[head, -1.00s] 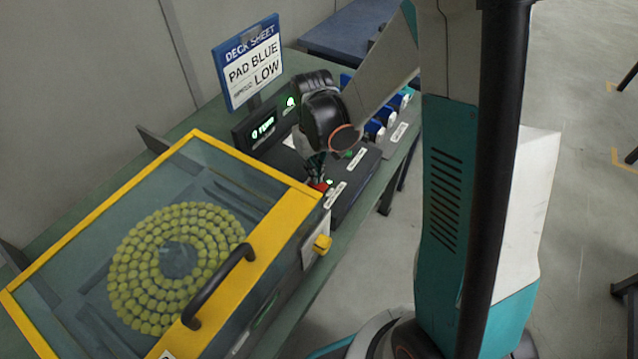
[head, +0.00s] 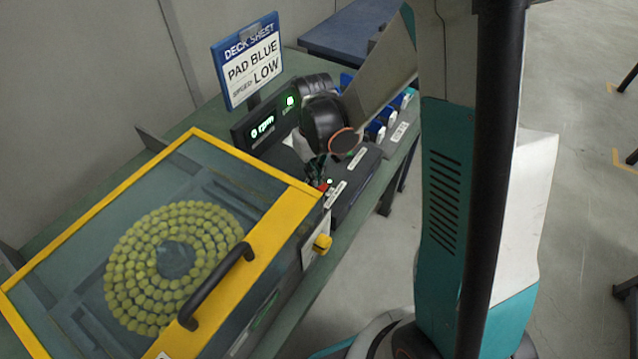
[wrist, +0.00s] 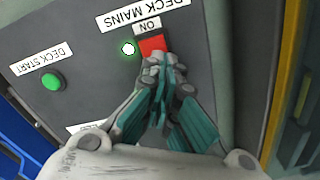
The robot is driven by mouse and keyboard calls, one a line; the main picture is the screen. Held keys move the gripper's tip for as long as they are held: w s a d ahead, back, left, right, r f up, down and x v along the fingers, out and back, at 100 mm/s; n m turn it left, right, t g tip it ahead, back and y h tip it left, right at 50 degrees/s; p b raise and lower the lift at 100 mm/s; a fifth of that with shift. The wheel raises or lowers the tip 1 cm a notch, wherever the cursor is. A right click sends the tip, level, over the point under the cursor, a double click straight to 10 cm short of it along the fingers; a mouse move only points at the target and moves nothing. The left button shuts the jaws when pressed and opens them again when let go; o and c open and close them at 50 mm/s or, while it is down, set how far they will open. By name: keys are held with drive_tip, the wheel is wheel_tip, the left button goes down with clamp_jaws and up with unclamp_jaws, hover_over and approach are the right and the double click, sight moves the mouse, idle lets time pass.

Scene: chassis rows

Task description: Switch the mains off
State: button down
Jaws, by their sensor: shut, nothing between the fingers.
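The red mains switch (wrist: 152,46) sits on a dark control box under a DECK MAINS label (wrist: 145,12), with a small ON label (wrist: 148,27) beside it. A round lamp (wrist: 128,48) next to the switch glows white with a green rim. The switch (head: 323,187) also shows at the box's near edge in the head view. My gripper (wrist: 158,60) is shut and empty, with its fingertips at the lower edge of the switch. They partly cover it, and I cannot tell whether they touch it.
A green DECK START button (wrist: 53,82) is on the same panel. The yellow-framed glass lid (head: 255,235) with a black handle covers a deck of round yellow-green pieces on the left. A display (head: 262,127) reads 0 rpm. A DECK SHEET sign (head: 248,62) stands behind.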

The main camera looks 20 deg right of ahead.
drive_tip(key=shift+f, duration=0.3)
drive_tip(key=shift+r+p, duration=2.15)
drive_tip(key=shift+r, duration=1.4)
drive_tip(key=shift+r, duration=0.2)
drive_tip(key=s+r+m+t+b, duration=0.1)
drive_tip(key=s+r+t, duration=0.6)
drive_tip(key=s+r, duration=0.8)
drive_tip(key=shift+r+b, duration=0.25)
drive_tip(key=shift+b, duration=0.4)
